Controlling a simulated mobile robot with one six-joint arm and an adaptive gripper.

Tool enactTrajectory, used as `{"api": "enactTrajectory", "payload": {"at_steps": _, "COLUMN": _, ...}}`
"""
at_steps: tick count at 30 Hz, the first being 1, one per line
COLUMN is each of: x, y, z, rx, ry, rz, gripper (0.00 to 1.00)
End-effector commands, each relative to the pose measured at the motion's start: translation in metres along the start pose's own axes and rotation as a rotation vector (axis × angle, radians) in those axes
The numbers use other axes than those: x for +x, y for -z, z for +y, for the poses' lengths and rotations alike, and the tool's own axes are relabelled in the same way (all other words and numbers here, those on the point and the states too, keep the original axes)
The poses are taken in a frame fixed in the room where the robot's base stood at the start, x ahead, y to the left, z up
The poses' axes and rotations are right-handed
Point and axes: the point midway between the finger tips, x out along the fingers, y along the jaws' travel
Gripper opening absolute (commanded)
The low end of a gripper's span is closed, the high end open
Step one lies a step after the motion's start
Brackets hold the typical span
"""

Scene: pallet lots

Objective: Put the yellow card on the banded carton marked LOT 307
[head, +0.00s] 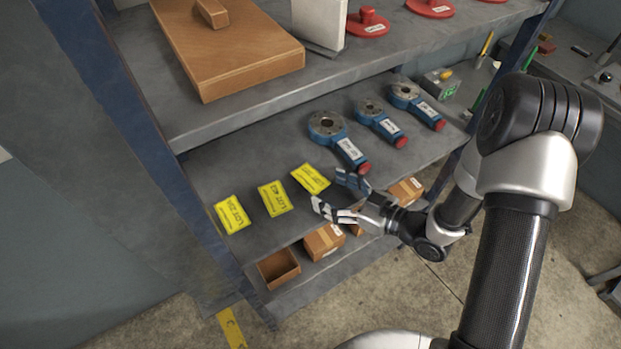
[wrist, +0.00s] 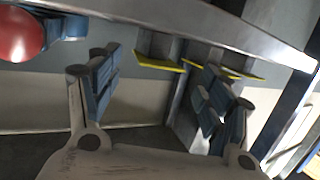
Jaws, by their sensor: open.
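Three yellow cards are in a row on the lower shelf in the head view: a left card (head: 232,213), a middle card (head: 274,198) and a right card (head: 310,178). They bear black LOT print too small to read surely. Yellow edges also show in the wrist view (wrist: 160,62). My gripper (head: 333,193) is open and empty, just right of the right card, its fingers spread apart in the wrist view (wrist: 158,95). A banded carton (head: 324,241) stands below it, and another carton (head: 405,190) is to the right. A carton between them is mostly hidden by my gripper. No LOT 307 marking is readable.
An open, empty brown box (head: 278,268) stands left of the cartons. Several blue tools with red ends, one of them here (head: 338,140), lie behind my gripper. The upper shelf (head: 225,115) overhangs, carrying a wooden board (head: 225,45). A blue post (head: 150,150) stands at left.

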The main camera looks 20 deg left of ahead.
Motion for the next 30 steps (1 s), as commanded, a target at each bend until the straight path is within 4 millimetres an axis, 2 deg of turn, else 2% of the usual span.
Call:
{"api": "enactTrajectory", "payload": {"at_steps": 9, "x": 0.044, "y": 0.004, "z": 0.005, "rx": -0.002, "ry": 0.003, "rz": -0.001, "gripper": 0.72}}
{"api": "enactTrajectory", "payload": {"at_steps": 18, "x": 0.048, "y": 0.005, "z": 0.006, "rx": 0.0, "ry": -0.001, "rz": 0.0, "gripper": 0.72}}
{"api": "enactTrajectory", "payload": {"at_steps": 30, "x": 0.048, "y": 0.005, "z": 0.006, "rx": 0.0, "ry": 0.0, "rz": 0.0, "gripper": 0.45}}
